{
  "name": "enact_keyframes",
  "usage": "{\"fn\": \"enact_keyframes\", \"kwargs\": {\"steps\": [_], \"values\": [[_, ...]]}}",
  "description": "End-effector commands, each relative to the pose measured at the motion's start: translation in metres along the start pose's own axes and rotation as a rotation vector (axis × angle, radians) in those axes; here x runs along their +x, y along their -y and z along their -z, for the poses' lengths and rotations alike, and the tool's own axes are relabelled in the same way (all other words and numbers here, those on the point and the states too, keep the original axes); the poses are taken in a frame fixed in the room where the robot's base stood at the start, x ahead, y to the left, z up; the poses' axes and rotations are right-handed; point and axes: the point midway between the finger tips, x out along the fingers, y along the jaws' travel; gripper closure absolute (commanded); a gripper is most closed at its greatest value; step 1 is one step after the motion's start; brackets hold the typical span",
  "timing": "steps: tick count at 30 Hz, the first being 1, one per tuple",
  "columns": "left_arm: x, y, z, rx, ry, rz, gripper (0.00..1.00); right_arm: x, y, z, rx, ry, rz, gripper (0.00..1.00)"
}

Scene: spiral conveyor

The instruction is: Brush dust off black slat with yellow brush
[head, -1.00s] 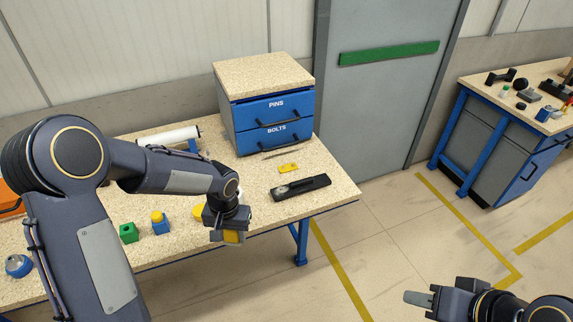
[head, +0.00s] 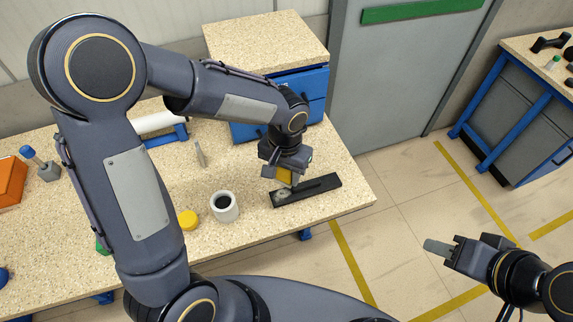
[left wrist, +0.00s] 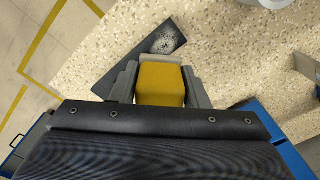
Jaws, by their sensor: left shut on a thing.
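The black slat (head: 318,187) lies flat near the right end of the speckled bench. A pale dust patch (head: 283,194) is on its left end; the patch also shows in the left wrist view (left wrist: 168,40). My left gripper (head: 285,174) is shut on the yellow brush (left wrist: 160,84) and holds it at the slat. The brush's pale bristle end points at the slat beside the dust. I cannot tell whether the bristles touch it. My right gripper (head: 447,250) is away from the bench, over the floor; its finger gap is not clear.
A white cup (head: 224,209) with a dark inside and a yellow round piece (head: 188,220) stand left of the slat. The blue drawer unit (head: 310,88) is behind it, partly hidden by my left arm. An orange box (head: 10,182) is at the far left.

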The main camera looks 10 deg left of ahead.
Motion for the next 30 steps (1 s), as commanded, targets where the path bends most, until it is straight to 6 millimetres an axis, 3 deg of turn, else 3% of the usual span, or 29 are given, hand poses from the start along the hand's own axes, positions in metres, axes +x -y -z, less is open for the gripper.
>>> {"fn": "enact_keyframes", "kwargs": {"steps": [7,22,30], "values": [[0.002,0.000,0.000,0.000,-0.002,0.000,0.82,0.004,-0.002,-0.002,0.000,0.000,0.000,0.64],[0.049,0.000,0.000,0.000,-0.001,0.000,0.82,0.039,-0.018,-0.019,0.000,0.000,0.000,0.64],[0.056,0.000,0.000,0.000,-0.001,0.000,0.82,0.043,-0.020,-0.022,0.000,0.000,0.000,0.64]]}}
